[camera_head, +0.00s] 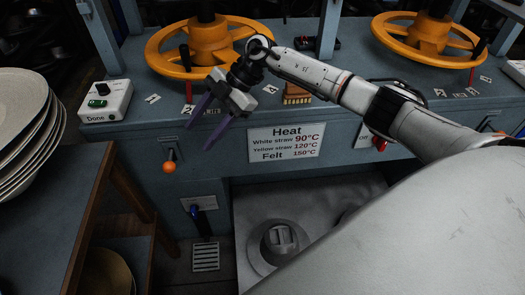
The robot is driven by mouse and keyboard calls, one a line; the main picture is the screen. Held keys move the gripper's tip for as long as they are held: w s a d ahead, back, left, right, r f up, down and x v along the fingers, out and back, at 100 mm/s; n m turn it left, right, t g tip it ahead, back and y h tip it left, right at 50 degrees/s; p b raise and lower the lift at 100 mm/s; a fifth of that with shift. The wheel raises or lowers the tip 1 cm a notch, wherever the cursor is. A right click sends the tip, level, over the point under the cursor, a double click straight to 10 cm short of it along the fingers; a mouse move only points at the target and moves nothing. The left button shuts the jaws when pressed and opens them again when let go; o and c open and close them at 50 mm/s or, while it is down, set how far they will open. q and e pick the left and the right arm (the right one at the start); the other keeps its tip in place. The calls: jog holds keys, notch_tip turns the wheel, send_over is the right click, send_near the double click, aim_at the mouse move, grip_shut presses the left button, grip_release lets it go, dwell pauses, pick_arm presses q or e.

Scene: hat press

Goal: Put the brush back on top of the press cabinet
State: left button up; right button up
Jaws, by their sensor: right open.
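My right gripper (197,138), with purple fingers, is open and empty. It hangs in front of the upper front edge of the blue-grey press cabinet (215,165), left of the heat sign. What looks like the brush, with orange-brown bristles (297,95), is at the cabinet's top front edge, to the right of the gripper and apart from it. My right forearm hides its upper part, so I cannot tell how it rests. My left gripper is out of view.
Two orange handwheels (165,62) and (392,30) stand on the cabinet top. A white "Done" button box (106,100) is at the left. A heat sign (286,143) and an orange-knobbed lever (169,167) are on the front. Stacked plate-like discs (22,120) stand far left.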

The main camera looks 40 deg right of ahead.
jog(key=s+a+m+t+y, duration=0.2)
jog(key=s+a+t+y, duration=0.15)
jog(key=a, duration=0.45)
jog(key=s+a+m+t+y, duration=0.2)
jog(key=a+t+y, duration=0.2)
jog(key=a, duration=0.4)
jog(key=s+d+f+m+t+h, duration=0.5)
jog(key=s+d+f+m+h, duration=0.35)
jog(key=f+m+h, duration=0.3)
jog(key=s+d+f+m+g+h, duration=0.1)
jog(key=s+d+f+g, duration=0.1)
jog(key=s+f, duration=0.3)
jog(key=s+d+f+m+g, duration=0.2)
jog(key=s+f, duration=0.4)
jog(key=s, duration=0.4)
jog(key=shift+d+g+h, duration=0.35)
jog(key=shift+g+h, duration=0.05)
jog(key=shift+g, duration=0.25)
